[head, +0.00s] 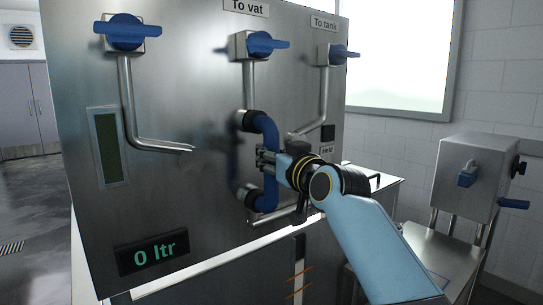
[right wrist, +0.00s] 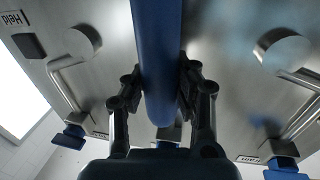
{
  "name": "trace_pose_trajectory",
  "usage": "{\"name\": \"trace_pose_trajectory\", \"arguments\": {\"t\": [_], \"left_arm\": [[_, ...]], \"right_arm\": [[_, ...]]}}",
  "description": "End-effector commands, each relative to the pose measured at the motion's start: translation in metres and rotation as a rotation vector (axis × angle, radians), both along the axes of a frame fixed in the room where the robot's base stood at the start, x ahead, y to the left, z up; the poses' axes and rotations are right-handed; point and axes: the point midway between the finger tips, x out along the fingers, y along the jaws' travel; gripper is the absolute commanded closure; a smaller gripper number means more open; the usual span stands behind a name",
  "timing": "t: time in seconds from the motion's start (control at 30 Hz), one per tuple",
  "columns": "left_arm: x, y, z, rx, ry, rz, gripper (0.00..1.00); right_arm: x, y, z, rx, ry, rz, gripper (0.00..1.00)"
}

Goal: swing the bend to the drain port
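The blue U-shaped bend (head: 269,132) stands upright on the steel panel, with dark collars at its top and bottom ends. My right gripper (head: 266,161) is at the middle of the bend, reaching in from the right. In the right wrist view the blue tube (right wrist: 158,60) runs between the two fingers of my right gripper (right wrist: 159,92). The pads lie against both sides of the tube, so it looks shut on the bend. My left gripper is not in view.
Blue-handled valves sit above the bend, including the "To vat" valve (head: 260,45) and the "To tank" valve (head: 337,54). A bare pipe (head: 135,128) bends on the panel's left. A display (head: 153,254) reads 0 ltr. A steel box (head: 476,177) stands at right.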

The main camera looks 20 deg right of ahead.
Motion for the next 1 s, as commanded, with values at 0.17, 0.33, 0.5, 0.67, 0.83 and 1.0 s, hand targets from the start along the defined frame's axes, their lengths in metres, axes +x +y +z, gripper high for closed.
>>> {"name": "trace_pose_trajectory", "arguments": {"t": [0.17,0.33,0.5,0.67,0.83,1.0], "left_arm": [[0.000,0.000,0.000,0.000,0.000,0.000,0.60],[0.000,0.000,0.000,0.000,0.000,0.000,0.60],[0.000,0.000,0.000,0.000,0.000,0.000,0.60],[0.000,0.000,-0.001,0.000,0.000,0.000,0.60],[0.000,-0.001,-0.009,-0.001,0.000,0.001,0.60],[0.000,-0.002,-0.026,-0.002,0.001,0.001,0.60]], "right_arm": [[0.000,0.000,0.000,0.000,0.000,0.000,1.00],[0.000,0.000,0.000,0.000,0.001,0.000,1.00],[0.000,0.000,-0.001,0.000,0.002,0.000,1.00],[-0.001,0.000,-0.002,-0.004,0.001,0.000,1.00],[-0.001,0.002,-0.005,-0.040,-0.010,0.001,1.00],[-0.002,0.006,-0.009,-0.125,-0.040,0.002,1.00]]}}
